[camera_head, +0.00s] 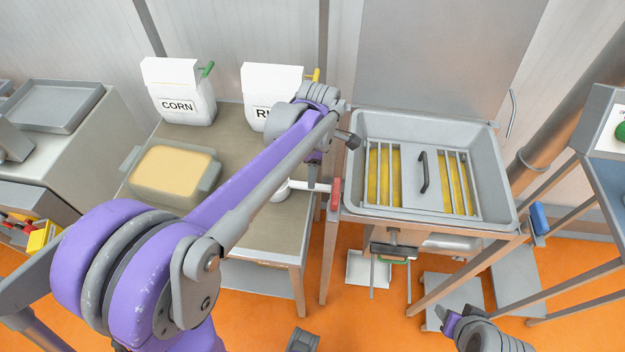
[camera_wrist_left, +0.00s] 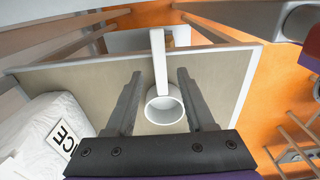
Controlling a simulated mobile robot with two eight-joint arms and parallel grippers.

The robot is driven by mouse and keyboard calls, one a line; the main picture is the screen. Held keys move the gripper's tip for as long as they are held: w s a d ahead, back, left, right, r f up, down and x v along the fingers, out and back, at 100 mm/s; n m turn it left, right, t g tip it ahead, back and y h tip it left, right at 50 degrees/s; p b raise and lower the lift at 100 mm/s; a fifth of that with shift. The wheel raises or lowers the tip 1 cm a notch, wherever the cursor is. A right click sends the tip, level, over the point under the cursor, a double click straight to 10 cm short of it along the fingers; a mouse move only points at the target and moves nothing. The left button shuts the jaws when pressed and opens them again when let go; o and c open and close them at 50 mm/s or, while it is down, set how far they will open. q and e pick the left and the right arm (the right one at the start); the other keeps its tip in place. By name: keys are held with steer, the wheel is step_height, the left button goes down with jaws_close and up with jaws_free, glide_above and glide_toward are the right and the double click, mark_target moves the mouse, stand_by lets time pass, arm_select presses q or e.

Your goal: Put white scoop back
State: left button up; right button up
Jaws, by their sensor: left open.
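The white scoop (camera_wrist_left: 164,106) sits on the brown-topped table, its round cup near the table's right edge and its handle reaching over that edge. In the head view the scoop (camera_head: 281,191) is partly covered by my left arm. My left gripper (camera_wrist_left: 158,82) is open above the scoop; in the wrist view its two fingers lie either side of the cup and handle, with gaps showing. In the head view my left gripper (camera_head: 314,158) is largely hidden behind my own arm.
The table carries a CORN bag (camera_head: 181,106) with a green handle, a rice bag (camera_head: 262,80) with a yellow one, and a tray of pale yellow material (camera_head: 212,180). To the right stands a grey hopper (camera_head: 499,187) with bars over yellow contents. Its frame is close to the scoop handle.

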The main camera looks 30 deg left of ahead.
arm_select(q)
step_height(320, 180, up, 6)
steer(key=f, duration=0.1)
steer(key=s+d+f+m+t, duration=0.1)
steer(key=s+f+m, duration=0.1)
steer(key=s+m, duration=0.4)
steer(key=s+d+f+m+t, duration=0.1)
steer(key=s+f+m+t, duration=0.1)
steer(key=s+m, duration=0.4)
steer(key=s+d+f+m+t, duration=0.2)
steer(key=s+m, duration=0.4)
steer(key=m, duration=0.3)
steer(key=shift+d+f+m, duration=0.1)
steer(key=shift+f+m, duration=0.2)
steer(key=shift+f, duration=0.25)
arm_select(e)
steer(key=shift+w+r, duration=0.1)
steer(key=shift+r, duration=0.2)
steer(key=shift+o, duration=0.2)
